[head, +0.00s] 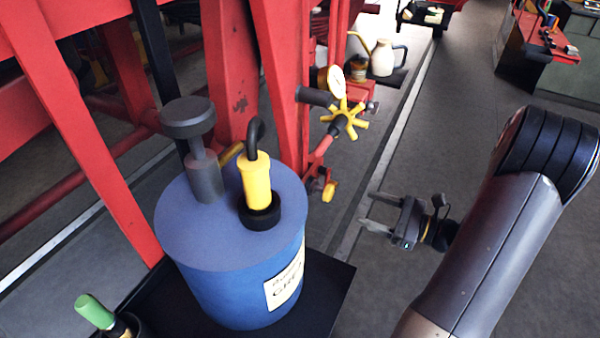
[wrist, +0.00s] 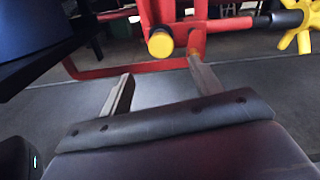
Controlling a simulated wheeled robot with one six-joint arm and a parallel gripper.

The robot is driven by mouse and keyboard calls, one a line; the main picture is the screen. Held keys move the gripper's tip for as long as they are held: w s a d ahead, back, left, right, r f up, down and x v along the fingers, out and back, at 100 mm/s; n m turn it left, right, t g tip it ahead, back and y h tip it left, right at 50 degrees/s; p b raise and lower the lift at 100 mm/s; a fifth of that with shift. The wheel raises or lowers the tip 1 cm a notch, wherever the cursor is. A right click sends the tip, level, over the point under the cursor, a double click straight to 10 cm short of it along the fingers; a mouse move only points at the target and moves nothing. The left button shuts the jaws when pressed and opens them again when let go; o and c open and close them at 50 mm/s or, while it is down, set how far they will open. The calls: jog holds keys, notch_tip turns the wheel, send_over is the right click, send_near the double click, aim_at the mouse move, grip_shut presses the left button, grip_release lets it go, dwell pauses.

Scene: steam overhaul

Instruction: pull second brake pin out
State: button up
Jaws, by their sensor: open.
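A yellow-ended pin (head: 329,191), which looks like the brake pin, sticks out low on the red frame, right of the blue drum. In the wrist view a round yellow end (wrist: 160,43) faces me between and just beyond my fingers. I cannot tell for sure whether it is the second pin. My gripper (head: 374,211) is open and empty, to the right of the pin and apart from it. In the wrist view the fingers (wrist: 160,68) stand wide, one on each side below the yellow end. The far end of the pin is hidden.
A blue drum (head: 230,285) with a yellow-handled pump stands on a black stand at the left. A yellow handwheel (head: 343,119) sits above the pin; it also shows in the wrist view (wrist: 300,25). Red beams (head: 285,85) stand behind.

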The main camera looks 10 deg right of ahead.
aim_at(332, 194)
jog(key=x, duration=1.1)
jog(key=shift+w+a+p, duration=0.15)
jog(key=shift+w+p, duration=0.1)
jog(key=shift+p, duration=0.1)
jog(key=shift+c, duration=0.4)
